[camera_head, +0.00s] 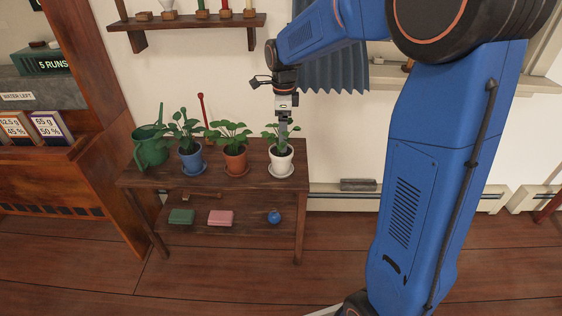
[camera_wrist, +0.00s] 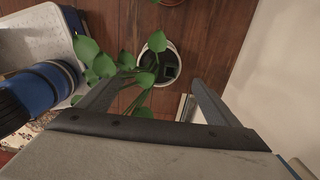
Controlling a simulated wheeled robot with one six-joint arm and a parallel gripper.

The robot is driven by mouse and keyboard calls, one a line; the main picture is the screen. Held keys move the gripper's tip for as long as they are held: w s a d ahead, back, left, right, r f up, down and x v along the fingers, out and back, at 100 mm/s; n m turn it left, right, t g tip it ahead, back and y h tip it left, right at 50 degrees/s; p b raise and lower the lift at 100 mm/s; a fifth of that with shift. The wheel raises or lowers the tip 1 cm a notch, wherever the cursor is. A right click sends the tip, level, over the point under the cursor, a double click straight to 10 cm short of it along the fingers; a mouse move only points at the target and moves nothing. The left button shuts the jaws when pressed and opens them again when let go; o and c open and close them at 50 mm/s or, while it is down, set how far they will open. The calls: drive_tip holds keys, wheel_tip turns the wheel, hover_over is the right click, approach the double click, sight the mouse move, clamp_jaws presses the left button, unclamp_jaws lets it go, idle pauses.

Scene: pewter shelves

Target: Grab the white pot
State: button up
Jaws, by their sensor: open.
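The white pot (camera_head: 281,164) holds a leafy green plant and stands upright on a pale saucer (camera_head: 281,175) at the right end of the wooden table's top. In the wrist view, the white pot (camera_wrist: 179,62) shows from above as a white rim around dark soil, partly covered by leaves. My gripper (camera_head: 284,126) points down above the plant, among or just over its upper leaves. In the wrist view, my gripper (camera_wrist: 154,86) is open, its two fingers apart with leaves and a stem showing between them. It holds nothing, and the pot is below the fingertips.
A terracotta pot (camera_head: 235,163), a blue pot (camera_head: 192,161) and a green watering can (camera_head: 151,150) stand left on the table (camera_head: 214,178). Its lower shelf holds a green block (camera_head: 181,216), a pink block (camera_head: 220,217) and a blue ball (camera_head: 274,217). The wall is close behind.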

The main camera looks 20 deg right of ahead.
sight(281, 166)
drive_tip(key=shift+a+f, duration=0.15)
drive_tip(key=shift+f, duration=1.65)
drive_tip(key=shift+a+f, duration=0.15)
drive_tip(key=shift+f, duration=1.65)
drive_tip(key=shift+c, duration=0.3)
drive_tip(key=c, duration=1.6)
drive_tip(key=shift+c, duration=0.2)
